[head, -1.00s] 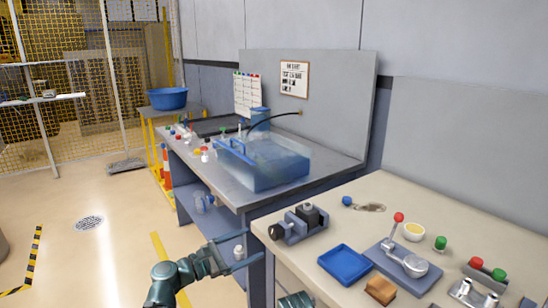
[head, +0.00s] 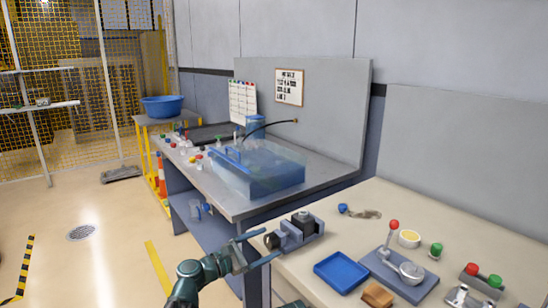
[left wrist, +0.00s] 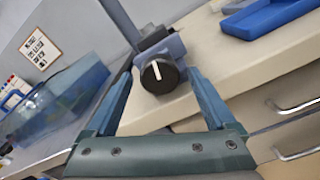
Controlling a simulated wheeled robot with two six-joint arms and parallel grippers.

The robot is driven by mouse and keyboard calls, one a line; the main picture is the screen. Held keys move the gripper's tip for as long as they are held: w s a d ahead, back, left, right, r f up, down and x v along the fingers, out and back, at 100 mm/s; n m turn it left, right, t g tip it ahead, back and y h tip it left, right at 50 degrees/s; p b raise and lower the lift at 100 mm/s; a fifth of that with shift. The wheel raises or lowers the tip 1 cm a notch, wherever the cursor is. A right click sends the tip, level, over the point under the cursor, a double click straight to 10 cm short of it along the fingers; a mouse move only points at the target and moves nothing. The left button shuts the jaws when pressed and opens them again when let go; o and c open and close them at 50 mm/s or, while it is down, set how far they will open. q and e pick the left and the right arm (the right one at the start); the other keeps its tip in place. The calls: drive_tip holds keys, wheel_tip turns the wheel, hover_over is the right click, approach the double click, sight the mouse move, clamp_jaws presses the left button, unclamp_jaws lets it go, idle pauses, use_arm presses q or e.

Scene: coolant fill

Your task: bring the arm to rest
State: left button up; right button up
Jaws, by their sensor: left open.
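My left gripper (head: 269,243) is open and empty in the head view, at the left front edge of the beige workbench (head: 345,228). Its two fingers point at the black knob of a small grey fixture (head: 298,232). In the left wrist view, the fingers of my left gripper (left wrist: 162,76) stand apart, with the black knob (left wrist: 159,77) showing between and beyond them. I cannot tell whether a finger touches the fixture. My right gripper does not show; only a small dark green piece, seemingly of my arm, shows at the bottom edge of the head view.
A clear blue tank (head: 262,170) stands on the grey bench at the left. A blue tray (head: 342,270), a lever press (head: 400,270) and a wooden block (head: 377,295) lie on the beige bench. Open floor (head: 100,265) lies at the left.

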use_arm(q)
drive_tip(key=v, duration=1.4)
drive_tip(key=x, duration=1.4)
drive_tip(key=shift+w+d+m, duration=0.1)
drive_tip(key=shift+m, duration=0.2)
drive_tip(key=m, duration=0.5)
